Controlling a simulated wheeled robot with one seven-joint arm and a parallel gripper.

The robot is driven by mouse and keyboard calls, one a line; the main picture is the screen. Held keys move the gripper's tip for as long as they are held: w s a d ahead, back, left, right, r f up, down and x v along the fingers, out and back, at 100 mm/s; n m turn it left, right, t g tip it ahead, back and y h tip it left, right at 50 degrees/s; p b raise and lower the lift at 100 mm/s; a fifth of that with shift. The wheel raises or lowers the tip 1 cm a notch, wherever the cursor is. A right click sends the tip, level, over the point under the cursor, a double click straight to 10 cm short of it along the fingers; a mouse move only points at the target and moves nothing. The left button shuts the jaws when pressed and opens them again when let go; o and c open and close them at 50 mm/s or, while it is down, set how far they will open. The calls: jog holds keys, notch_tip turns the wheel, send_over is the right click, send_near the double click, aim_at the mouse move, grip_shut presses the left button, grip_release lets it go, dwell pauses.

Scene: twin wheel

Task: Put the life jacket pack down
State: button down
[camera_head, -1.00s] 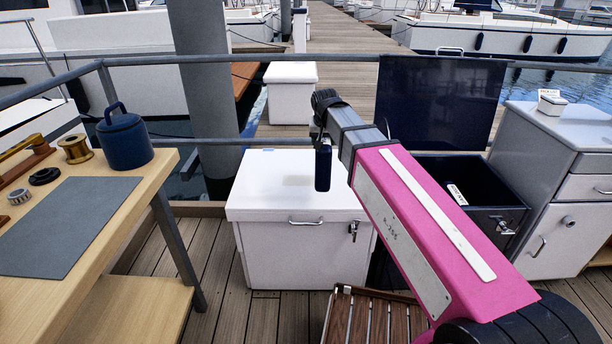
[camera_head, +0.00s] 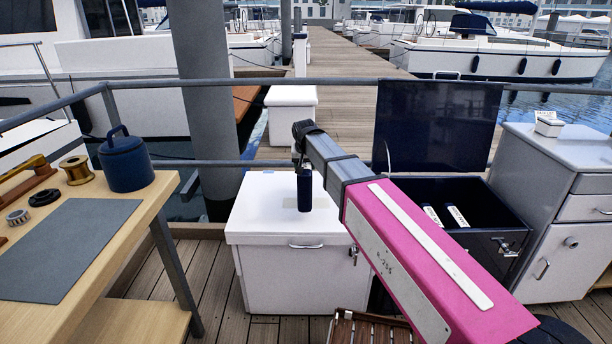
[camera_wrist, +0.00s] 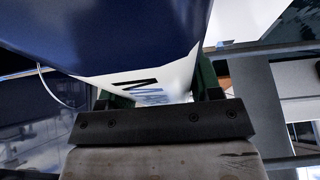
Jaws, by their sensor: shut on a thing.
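My gripper (camera_head: 304,160) is over the white dock box (camera_head: 262,208) in the head view. It is shut on a dark blue pack (camera_head: 305,190), which hangs upright below it, over the box lid. I cannot tell whether the pack's lower end touches the lid. In the wrist view the pack (camera_wrist: 120,30) fills the upper left, with a white band bearing dark letters between the green fingers (camera_wrist: 160,88).
An open dark blue locker (camera_head: 470,205) with white-labelled items inside stands right of the white box. A grey cabinet (camera_head: 545,190) is farther right. A wooden bench (camera_head: 130,215) with a blue canister (camera_head: 125,162) is at left. A slatted wooden piece (camera_head: 365,328) lies in front.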

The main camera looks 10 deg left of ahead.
jog(key=shift+d+x, duration=0.15)
jog(key=shift+x, duration=1.35)
jog(key=shift+d+x, duration=0.1)
jog(key=shift+x, duration=1.4)
jog(key=shift+w+f, duration=0.1)
jog(key=shift+w, duration=0.05)
jog(key=shift+c, duration=1.5)
grip_release()
